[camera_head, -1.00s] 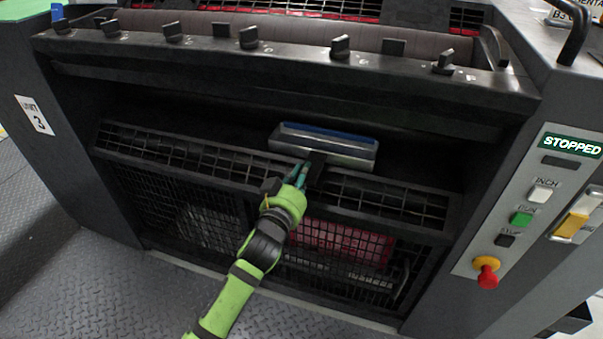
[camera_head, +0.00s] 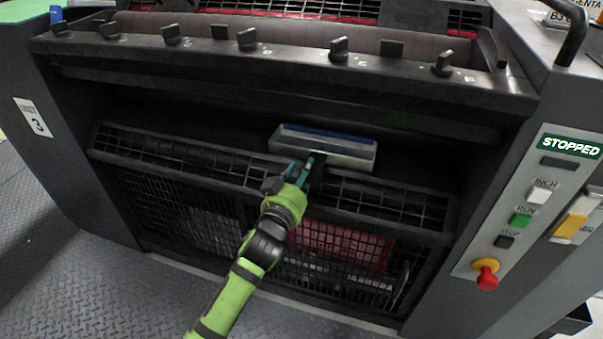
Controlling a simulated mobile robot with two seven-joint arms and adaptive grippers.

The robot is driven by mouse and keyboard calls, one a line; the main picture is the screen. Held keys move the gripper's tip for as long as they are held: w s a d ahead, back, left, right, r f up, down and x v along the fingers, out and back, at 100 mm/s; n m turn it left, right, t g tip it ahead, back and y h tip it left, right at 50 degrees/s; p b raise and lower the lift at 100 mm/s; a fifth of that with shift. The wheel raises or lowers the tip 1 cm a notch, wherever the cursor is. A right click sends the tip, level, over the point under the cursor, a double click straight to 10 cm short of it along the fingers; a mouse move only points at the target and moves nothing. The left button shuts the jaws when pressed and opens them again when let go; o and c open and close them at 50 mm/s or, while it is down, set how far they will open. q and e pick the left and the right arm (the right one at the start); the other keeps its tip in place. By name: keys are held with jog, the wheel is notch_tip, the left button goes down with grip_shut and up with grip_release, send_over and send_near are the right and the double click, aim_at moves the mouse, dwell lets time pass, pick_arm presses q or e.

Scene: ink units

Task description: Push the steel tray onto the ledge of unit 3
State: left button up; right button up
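The steel tray (camera_head: 345,157), a bright metal box with a blue strip along its top, sits in the dark recess of unit 3, at the rear of the slotted black ledge (camera_head: 400,202). A short dark handle juts from its front. My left gripper (camera_head: 304,172), with teal fingers on a green and black arm, is at that handle, in front of the tray. Its fingers overlap the handle in the picture, and whether they are closed on it I cannot tell. The tray's underside is hidden. My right gripper is not in view.
A control panel reading STOPPED, with a red knob (camera_head: 486,273), stands at the right. A dark bar with several levers (camera_head: 338,47) overhangs the recess. A mesh guard (camera_head: 180,206) hangs below the ledge.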

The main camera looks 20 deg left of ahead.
pick_arm(q)
jog(key=shift+s+f, duration=0.1)
jog(key=shift+s, duration=0.35)
jog(key=s+a, duration=0.1)
jog(key=s, duration=2.1)
jog(key=shift+a+p, duration=0.15)
jog(key=shift+p, duration=0.25)
